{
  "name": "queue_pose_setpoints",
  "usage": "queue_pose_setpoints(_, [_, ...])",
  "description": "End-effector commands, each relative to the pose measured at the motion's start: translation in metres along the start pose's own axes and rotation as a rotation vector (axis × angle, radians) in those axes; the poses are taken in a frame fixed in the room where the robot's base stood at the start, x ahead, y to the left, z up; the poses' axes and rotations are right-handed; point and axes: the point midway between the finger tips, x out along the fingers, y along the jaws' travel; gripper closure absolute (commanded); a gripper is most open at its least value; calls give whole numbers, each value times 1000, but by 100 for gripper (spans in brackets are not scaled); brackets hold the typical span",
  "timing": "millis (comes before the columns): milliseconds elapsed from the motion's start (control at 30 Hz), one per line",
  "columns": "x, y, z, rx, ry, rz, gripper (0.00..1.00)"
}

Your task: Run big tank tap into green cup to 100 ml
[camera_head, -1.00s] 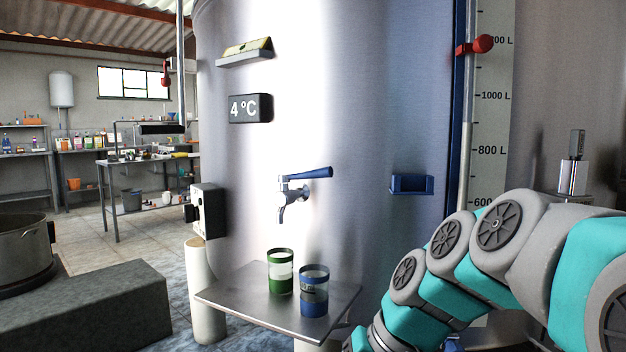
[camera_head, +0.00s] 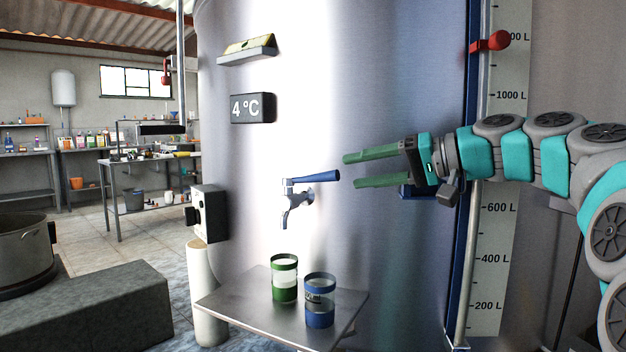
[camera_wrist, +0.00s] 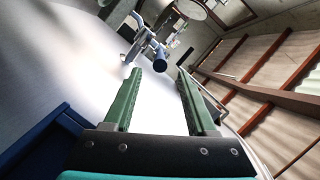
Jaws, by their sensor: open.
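The big steel tank (camera_head: 400,90) carries a tap (camera_head: 296,200) with a blue lever handle (camera_head: 312,177) pointing right. The green cup (camera_head: 284,283) stands upright on the metal shelf below the tap spout, left of a blue cup (camera_head: 319,305). The amount in the green cup is too small to tell. No stream shows under the spout. My gripper (camera_head: 346,170) is open and empty, its green fingers pointing left just right of the lever's end. In the wrist view the tap lever (camera_wrist: 160,62) lies ahead, beyond the fingertips (camera_wrist: 160,72) and apart from them.
The metal shelf (camera_head: 245,308) sticks out from the tank. A blue holder (camera_head: 408,192) is on the tank behind my gripper. A 4 °C display (camera_head: 253,108) and a small ledge (camera_head: 247,54) are above the tap. A grey box (camera_head: 208,212) is at left.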

Motion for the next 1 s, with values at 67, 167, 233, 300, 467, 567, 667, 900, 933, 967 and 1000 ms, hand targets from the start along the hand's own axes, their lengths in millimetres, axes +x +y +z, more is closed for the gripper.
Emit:
queue_pose_setpoints(67, [13,0,1,2,-3,0,43])
queue_pose_setpoints(167, [34,0,2,3,-7,0,43])
queue_pose_setpoints(233, [47,1,2,5,-5,2,43])
queue_pose_setpoints(300, [60,1,1,3,-4,2,43])
queue_pose_setpoints(467, [85,0,2,1,-5,1,43])
queue_pose_setpoints(567, [96,0,1,1,-4,1,43])
queue_pose_setpoints(667, [102,0,1,1,-2,2,43])
queue_pose_setpoints(900, [105,0,1,1,-1,1,43])
queue_pose_setpoints(933, [105,0,1,1,-1,1,43])
queue_pose_setpoints(967, [105,0,1,1,-1,1,43])
queue_pose_setpoints(1000, [105,0,1,1,-1,1,43])
